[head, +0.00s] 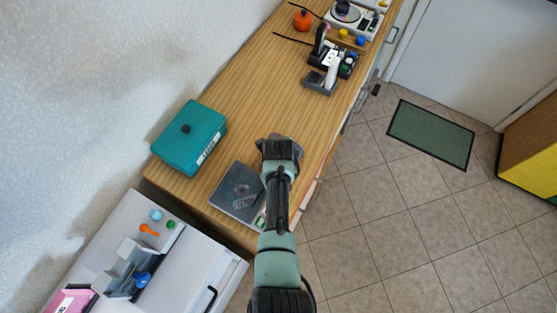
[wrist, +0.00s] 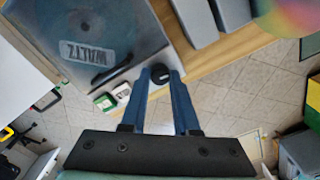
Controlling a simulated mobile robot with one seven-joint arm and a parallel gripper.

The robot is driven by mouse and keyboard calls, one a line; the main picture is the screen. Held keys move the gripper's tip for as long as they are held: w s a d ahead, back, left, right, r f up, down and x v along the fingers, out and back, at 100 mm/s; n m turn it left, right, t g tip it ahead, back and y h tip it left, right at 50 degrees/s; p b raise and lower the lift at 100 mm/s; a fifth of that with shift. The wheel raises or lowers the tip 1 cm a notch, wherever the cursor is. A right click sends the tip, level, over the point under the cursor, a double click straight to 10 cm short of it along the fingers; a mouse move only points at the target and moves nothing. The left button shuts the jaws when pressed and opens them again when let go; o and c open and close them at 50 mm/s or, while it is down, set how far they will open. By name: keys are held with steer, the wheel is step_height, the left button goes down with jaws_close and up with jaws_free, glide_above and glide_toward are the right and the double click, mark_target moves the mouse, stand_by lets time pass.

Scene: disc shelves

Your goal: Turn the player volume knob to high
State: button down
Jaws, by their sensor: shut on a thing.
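The player (head: 232,194) is a dark grey flat box on the wooden counter, partly covered by my arm in the head view. In the wrist view the player (wrist: 150,40) shows a see-through lid over a disc marked WALTZ. A round black knob (wrist: 160,72) sits at its front edge. My gripper (wrist: 161,84) is shut on the knob, with a blue finger on each side of it. I cannot make out a pointer or marks on the knob. My fingers are hidden in the head view.
A green and a white button (wrist: 113,95) sit close left of the knob. Grey cases (wrist: 193,20) and a shiny disc (wrist: 290,16) lie to the right. A teal box (head: 190,137) stands behind the player.

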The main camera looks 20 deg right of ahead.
steer(key=c, duration=0.7)
jaws_free()
steer(key=shift+o, duration=0.2)
steer(key=shift+r, duration=0.15)
step_height(320, 180, up, 13)
steer(key=shift+b, duration=0.4)
